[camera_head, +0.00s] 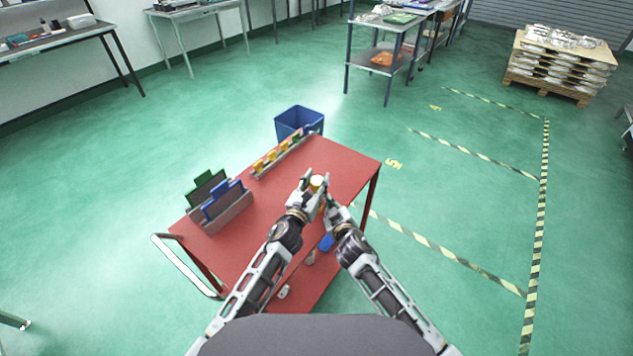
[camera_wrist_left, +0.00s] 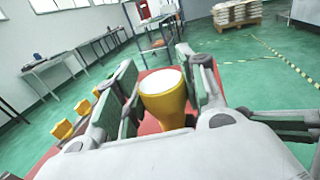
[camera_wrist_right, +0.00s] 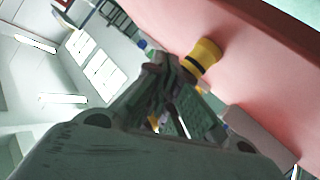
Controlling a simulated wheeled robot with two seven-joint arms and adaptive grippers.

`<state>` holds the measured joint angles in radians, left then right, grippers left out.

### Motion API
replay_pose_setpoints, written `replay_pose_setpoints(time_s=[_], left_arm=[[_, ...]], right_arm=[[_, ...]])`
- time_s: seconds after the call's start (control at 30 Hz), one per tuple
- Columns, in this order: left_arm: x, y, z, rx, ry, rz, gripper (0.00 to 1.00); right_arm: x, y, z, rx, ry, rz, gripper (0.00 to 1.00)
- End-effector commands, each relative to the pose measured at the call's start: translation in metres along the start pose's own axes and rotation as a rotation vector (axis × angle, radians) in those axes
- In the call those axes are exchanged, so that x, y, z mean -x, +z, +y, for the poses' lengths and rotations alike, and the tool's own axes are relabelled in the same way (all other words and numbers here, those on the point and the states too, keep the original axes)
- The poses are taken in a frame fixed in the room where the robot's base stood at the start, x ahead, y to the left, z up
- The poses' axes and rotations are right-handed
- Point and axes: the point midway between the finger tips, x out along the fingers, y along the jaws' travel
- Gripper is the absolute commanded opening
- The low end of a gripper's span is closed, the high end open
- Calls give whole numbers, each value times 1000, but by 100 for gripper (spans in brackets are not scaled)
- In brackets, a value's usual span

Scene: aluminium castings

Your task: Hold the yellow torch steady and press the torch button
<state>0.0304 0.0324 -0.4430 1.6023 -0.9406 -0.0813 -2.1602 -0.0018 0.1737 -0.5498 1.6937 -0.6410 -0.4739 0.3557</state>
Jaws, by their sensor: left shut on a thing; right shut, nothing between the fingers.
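A yellow torch (camera_head: 317,182) with a pale round top stands upright at the right part of the red cart top. My left gripper (camera_head: 310,186) is shut on the torch; in the left wrist view the torch (camera_wrist_left: 165,97) sits between its fingers. In the right wrist view the torch (camera_wrist_right: 203,57) shows a dark band. My right gripper (camera_head: 328,204) is shut and empty, with its fingertips close beside the torch's near side. I cannot tell whether they touch it. The torch button is not visible.
The red cart top (camera_head: 340,160) carries a rack with several yellow items (camera_head: 278,156) at the back and a grey holder with green and blue folders (camera_head: 217,201) at the left. A blue bin (camera_head: 298,121) stands behind. The cart's middle is clear.

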Motion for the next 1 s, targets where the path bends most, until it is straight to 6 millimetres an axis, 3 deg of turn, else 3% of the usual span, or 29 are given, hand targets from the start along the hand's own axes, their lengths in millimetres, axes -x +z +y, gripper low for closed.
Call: replay_pose_setpoints(time_s=[1.0], left_arm=[[0, 0, 0, 0, 0, 0, 11]], right_arm=[[9, 7, 6, 1, 0, 0, 0]])
